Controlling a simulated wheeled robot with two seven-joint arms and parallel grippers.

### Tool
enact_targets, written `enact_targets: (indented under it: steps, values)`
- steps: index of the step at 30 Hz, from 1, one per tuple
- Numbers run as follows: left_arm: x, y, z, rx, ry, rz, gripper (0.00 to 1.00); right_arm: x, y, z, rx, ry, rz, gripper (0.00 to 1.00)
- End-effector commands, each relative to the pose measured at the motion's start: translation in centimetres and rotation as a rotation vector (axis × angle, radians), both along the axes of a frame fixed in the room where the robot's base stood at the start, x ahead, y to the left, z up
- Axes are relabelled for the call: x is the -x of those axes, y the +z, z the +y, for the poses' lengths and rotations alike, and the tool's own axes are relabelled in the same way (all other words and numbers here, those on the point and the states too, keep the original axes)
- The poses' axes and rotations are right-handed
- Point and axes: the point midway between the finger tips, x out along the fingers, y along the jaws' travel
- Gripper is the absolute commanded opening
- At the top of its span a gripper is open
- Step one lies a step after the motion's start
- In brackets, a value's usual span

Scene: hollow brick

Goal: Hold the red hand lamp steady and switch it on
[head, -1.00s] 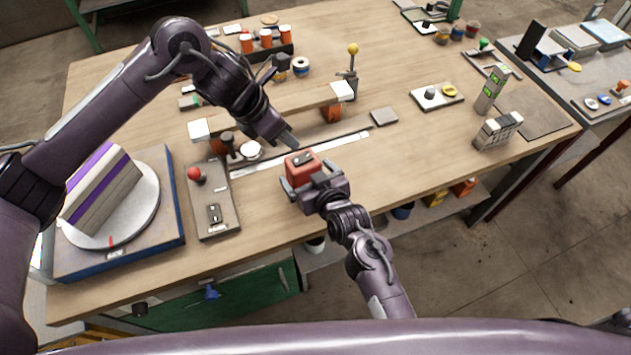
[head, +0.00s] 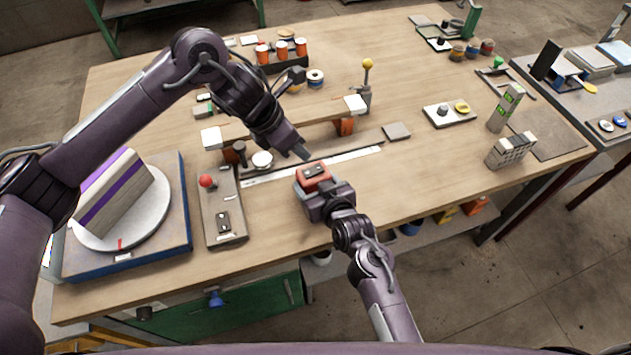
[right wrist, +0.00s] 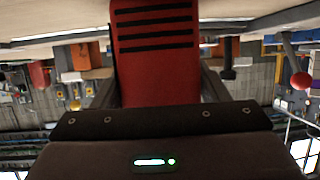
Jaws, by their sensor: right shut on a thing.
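The red hand lamp (head: 313,184) stands near the front middle of the workbench, with a dark switch part (head: 314,171) on its top. My right gripper (head: 316,190) is shut on the lamp from the front. In the right wrist view the lamp's red face with black slots (right wrist: 155,60) sits between the two fingers. My left gripper (head: 305,155) points down just behind and above the lamp, apart from it. Its fingertips look together and empty. The lower part of the lamp is hidden by my right gripper in the head view.
A grey box with a red knob (head: 207,181) lies left of the lamp. A long bar on blocks (head: 285,120) and a steel ruler (head: 345,161) lie behind it. A turntable (head: 150,215) stands at far left.

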Motion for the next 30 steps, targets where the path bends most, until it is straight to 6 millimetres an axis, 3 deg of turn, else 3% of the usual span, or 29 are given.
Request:
enact_targets:
  steps: [1, 7, 20, 30]
  values:
    - [0.0, 0.0, 0.0, 0.004, 0.009, 0.004, 0.23, 0.0, 0.0, 0.0, 0.001, 0.0, 0.0, 0.35]
    - [0.4, 0.0, -0.1, 0.088, 0.19, 0.098, 0.0, 0.0, 0.0, 0.0, 0.001, 0.0, 0.001, 0.35]
    - [1.4, 0.6, 0.4, 0.454, 1.058, 0.636, 0.0, 0.0, 0.0, 0.0, 0.001, 0.0, 0.001, 0.35]
    - [1.7, 1.3, 2.2, 0.686, 1.726, 1.152, 0.0, 0.0, 0.0, 0.0, 0.001, 0.0, 0.001, 0.35]
